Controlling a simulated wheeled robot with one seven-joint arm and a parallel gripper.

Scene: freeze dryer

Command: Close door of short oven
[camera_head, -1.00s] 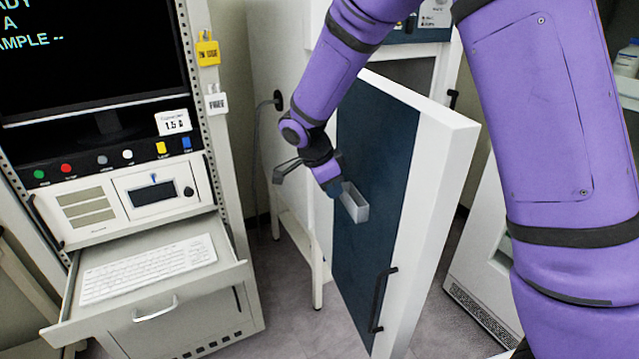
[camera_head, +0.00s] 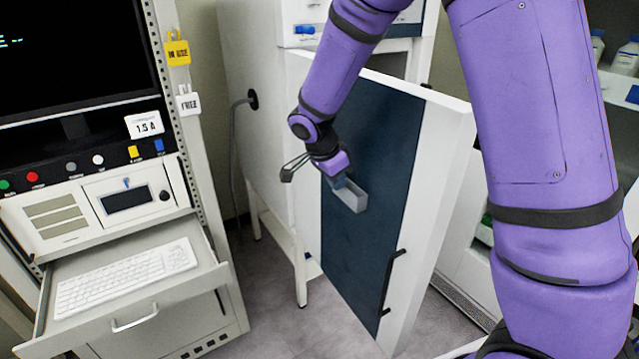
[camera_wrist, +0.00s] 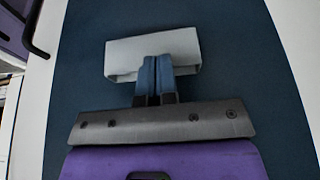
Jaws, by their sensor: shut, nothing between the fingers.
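The oven door (camera_head: 440,190) is a white slab with a dark blue panel (camera_head: 385,150) and a black bar handle (camera_head: 390,282) low on its right side. It stands open in front of the white oven body (camera_head: 262,110). My gripper (camera_head: 343,182) is shut and points at the blue panel, at a small grey box-shaped piece (camera_head: 352,196) on it. In the wrist view, the shut blue fingers (camera_wrist: 155,75) overlap the grey piece (camera_wrist: 165,50), with the blue panel filling the background. Whether the fingertips touch it, I cannot tell.
A rack with a monitor, control panel and pulled-out keyboard drawer (camera_head: 150,262) stands at the left. A white cabinet with bottles (camera_head: 625,60) is at the right, partly behind my arm. Grey floor (camera_head: 275,320) is clear between rack and door.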

